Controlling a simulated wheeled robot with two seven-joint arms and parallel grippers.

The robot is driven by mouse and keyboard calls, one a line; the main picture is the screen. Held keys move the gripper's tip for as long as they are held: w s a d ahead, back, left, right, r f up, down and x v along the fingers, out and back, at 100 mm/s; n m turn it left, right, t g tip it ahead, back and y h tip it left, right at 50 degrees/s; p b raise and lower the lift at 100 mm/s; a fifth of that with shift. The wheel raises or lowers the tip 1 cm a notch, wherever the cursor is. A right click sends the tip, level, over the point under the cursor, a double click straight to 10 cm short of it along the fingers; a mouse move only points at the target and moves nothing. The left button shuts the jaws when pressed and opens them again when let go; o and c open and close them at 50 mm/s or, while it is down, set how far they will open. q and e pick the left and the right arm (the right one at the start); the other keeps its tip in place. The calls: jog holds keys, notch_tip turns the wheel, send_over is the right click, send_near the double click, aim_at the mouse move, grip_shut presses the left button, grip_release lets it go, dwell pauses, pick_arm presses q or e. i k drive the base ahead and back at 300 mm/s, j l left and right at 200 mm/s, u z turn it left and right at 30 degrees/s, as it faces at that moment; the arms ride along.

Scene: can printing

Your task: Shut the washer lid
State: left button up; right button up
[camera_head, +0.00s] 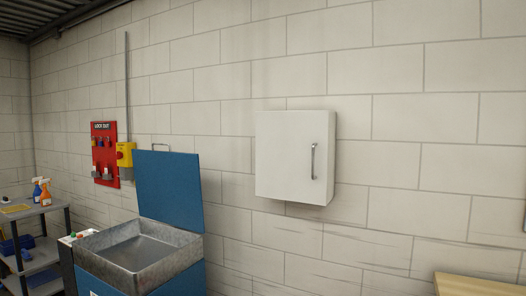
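The washer (180,282) is a blue cabinet with an open grey metal basin (140,252) on top, at the lower left of the head view. The basin looks empty. The washer's lower part is cut off by the bottom of the picture. Neither of my grippers is in view.
A grey shelf cart (45,262) with spray bottles (45,193) stands left of the washer. A red lockout board (104,153) and a closed white cabinet (290,155) hang on the block wall. A wooden surface (475,286) shows at the lower right.

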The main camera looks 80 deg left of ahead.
aim_at(169, 183)
jog(key=u, duration=3.4)
jog(key=i+u, duration=0.4)
jog(key=i, duration=0.85)
